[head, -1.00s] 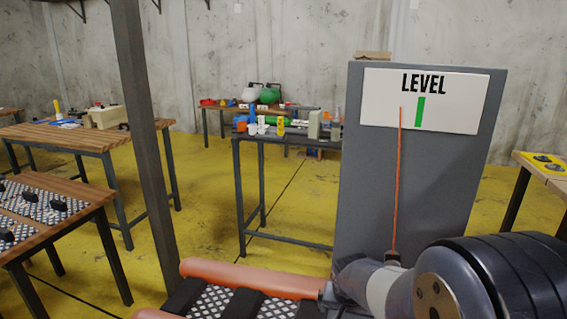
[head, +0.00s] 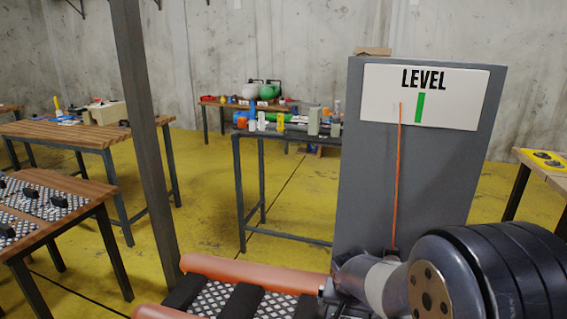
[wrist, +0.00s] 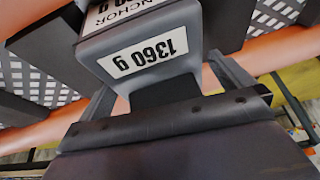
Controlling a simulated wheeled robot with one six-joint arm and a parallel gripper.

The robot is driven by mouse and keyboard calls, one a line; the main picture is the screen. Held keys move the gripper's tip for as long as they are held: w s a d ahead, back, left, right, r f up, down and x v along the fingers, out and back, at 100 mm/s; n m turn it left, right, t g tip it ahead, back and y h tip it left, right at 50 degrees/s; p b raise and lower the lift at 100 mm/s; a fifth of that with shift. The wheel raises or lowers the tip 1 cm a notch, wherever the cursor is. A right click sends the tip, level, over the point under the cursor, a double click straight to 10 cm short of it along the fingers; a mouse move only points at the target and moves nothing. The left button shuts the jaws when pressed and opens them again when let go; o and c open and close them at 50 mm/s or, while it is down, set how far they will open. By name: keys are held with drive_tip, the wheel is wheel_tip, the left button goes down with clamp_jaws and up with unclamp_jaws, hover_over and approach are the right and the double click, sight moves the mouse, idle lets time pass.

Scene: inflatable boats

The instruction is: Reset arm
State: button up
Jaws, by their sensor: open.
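In the wrist view, my gripper (wrist: 160,75) is open, with one finger on each side of a grey block (wrist: 92,55) whose labels read "1360 g" and "ANCHOR". I cannot tell whether the fingers touch the block. An orange inflatable boat (wrist: 278,48) with a dark checkered floor and black slats lies around it. In the head view, my arm (head: 425,285) reaches in at the lower right over the boat's orange tube (head: 250,273). My gripper's fingers and the block are not visible there.
A grey panel (head: 365,190) with a "LEVEL" sign (head: 450,95) and a red pointer stands just beyond the boat. A dark post (head: 145,130) rises at the left. Cluttered tables (head: 260,137) stand behind. Yellow floor (head: 300,205) is clear between them.

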wheel_tip(320, 180, up, 12)
drive_tip(key=p, duration=1.2)
drive_tip(key=shift+n, duration=0.4)
drive_tip(key=shift+a+f+y, duration=0.1)
drive_tip(key=shift+f+y, duration=0.15)
drive_tip(key=shift+y, duration=0.05)
